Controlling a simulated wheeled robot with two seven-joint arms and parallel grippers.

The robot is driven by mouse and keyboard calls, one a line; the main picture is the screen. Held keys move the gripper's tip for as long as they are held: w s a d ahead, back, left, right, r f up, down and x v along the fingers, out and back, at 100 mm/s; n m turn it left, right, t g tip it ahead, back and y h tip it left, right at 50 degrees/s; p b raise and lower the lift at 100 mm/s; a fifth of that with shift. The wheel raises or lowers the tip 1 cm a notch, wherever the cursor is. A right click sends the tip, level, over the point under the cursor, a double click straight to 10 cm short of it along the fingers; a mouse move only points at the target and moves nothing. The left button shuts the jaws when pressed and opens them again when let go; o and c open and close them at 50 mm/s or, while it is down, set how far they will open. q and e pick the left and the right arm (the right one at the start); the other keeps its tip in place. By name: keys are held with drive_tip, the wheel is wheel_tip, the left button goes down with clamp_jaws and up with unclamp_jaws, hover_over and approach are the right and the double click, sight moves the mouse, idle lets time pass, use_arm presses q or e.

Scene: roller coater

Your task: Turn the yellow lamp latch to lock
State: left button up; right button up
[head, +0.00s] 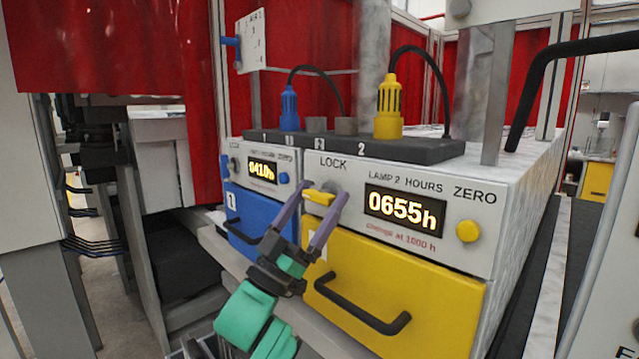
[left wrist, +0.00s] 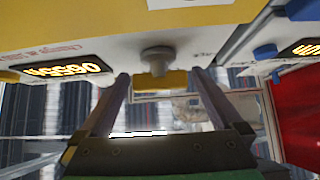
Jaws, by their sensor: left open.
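The yellow lamp latch (head: 319,197) is a small bar on a grey round knob, under the word LOCK on the lamp 2 panel (head: 480,240). In the head view the bar lies roughly level. My left gripper (head: 321,193) is open, with its two purple fingers at the latch, one on each side. In the left wrist view the grey knob (left wrist: 155,60) and the yellow bar (left wrist: 174,80) show between and just beyond the fingertips (left wrist: 160,76). I cannot tell whether a finger touches the bar. My right gripper is out of view.
Below is the yellow drawer (head: 400,295) with a black handle (head: 360,305). The blue lamp 1 unit (head: 258,208) stands to the left. A lit display (head: 404,209) and a yellow ZERO button (head: 468,231) sit right of the latch. Blue and yellow plugs (head: 389,110) stand above.

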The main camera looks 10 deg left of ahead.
use_arm(q)
drive_tip(key=shift+w+d+r, duration=0.1)
drive_tip(key=shift+w+r, duration=0.05)
drive_tip(key=shift+r, duration=0.2)
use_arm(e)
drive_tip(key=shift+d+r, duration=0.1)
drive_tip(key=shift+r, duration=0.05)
use_arm(q)
drive_tip(key=shift+w, duration=0.1)
drive_tip(key=shift+c, duration=0.3)
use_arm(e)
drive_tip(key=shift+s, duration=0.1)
use_arm(q)
drive_tip(key=shift+f, duration=0.1)
drive_tip(key=c, duration=1.2)
drive_tip(key=shift+o, duration=0.2)
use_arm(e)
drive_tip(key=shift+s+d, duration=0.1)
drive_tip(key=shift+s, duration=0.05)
